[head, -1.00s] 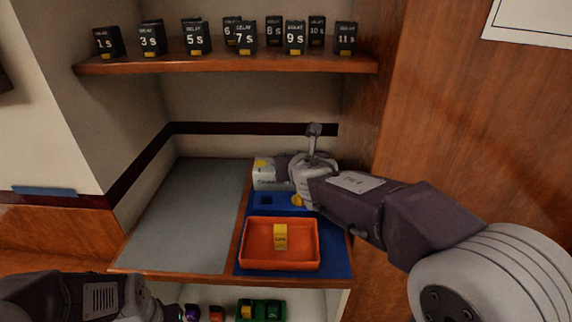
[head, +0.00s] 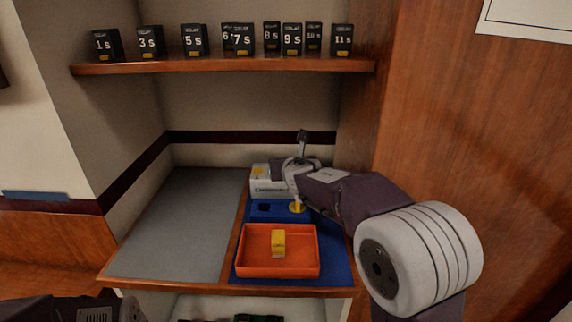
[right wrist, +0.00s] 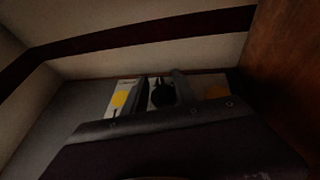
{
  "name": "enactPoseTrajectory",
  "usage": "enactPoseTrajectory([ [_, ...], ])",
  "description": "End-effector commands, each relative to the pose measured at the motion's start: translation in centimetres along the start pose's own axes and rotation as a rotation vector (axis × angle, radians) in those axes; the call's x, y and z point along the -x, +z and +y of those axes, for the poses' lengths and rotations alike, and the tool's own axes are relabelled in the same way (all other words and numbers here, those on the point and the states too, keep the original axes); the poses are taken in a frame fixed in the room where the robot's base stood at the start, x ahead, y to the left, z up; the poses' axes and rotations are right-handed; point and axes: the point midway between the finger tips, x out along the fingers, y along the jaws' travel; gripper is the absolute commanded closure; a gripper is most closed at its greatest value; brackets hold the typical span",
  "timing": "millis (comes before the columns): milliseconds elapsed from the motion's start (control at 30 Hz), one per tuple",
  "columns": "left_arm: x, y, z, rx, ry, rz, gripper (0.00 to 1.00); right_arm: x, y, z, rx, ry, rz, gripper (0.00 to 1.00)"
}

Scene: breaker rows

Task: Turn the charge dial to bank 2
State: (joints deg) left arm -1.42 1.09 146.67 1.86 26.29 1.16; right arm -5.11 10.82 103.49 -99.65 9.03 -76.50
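The white charger box (head: 264,187) stands at the back of the blue mat, with a yellow spot on top. In the right wrist view, its pale face (right wrist: 124,94) shows yellow discs and a black round dial (right wrist: 162,96). My right gripper (right wrist: 162,88) has one finger on each side of the dial. The fingers are apart, and I cannot tell whether they touch it. The dial's setting and the bank marks are not readable. In the head view, my right arm hides the dial. Only part of my left arm shows at the bottom left; its gripper is out of view.
A blue block (head: 278,211) with a dark square hole sits in front of the charger. An orange tray (head: 242,268) holds a yellow block (head: 278,243). A grey surface (head: 185,222) at left is clear. Several black relay blocks stand on the upper shelf (head: 225,67).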

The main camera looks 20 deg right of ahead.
Motion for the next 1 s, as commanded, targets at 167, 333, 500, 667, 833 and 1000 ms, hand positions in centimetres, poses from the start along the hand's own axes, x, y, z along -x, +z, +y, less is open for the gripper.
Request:
enactPoseTrajectory([
  [167, 0.0, 0.0, 0.0, 0.000, 0.000, 0.000, 0.64, 0.0, 0.0, 0.0, 0.000, 0.000, 0.000, 0.76],
  [333, 0.0, 0.0, 0.0, 0.000, 0.000, 0.000, 0.64, 0.1, 0.0, 0.0, 0.000, 0.000, 0.000, 1.00],
  [500, 0.1, 0.0, 0.0, 0.000, 0.000, 0.000, 0.64, 0.1, 0.1, 0.0, -0.002, -0.004, 0.000, 1.00],
  [667, 0.6, -0.1, 0.0, 0.000, 0.000, 0.000, 0.64, 0.1, 0.2, 0.2, -0.014, -0.037, 0.001, 1.00],
  [833, 1.8, -0.2, 0.0, 0.000, 0.000, 0.000, 0.64, 0.2, 0.3, 0.3, -0.050, -0.125, 0.002, 1.00],
  [1000, 3.7, -0.4, 0.1, 0.000, 0.000, 0.000, 0.64, 0.2, 0.5, 0.4, -0.106, -0.260, 0.003, 1.00],
])
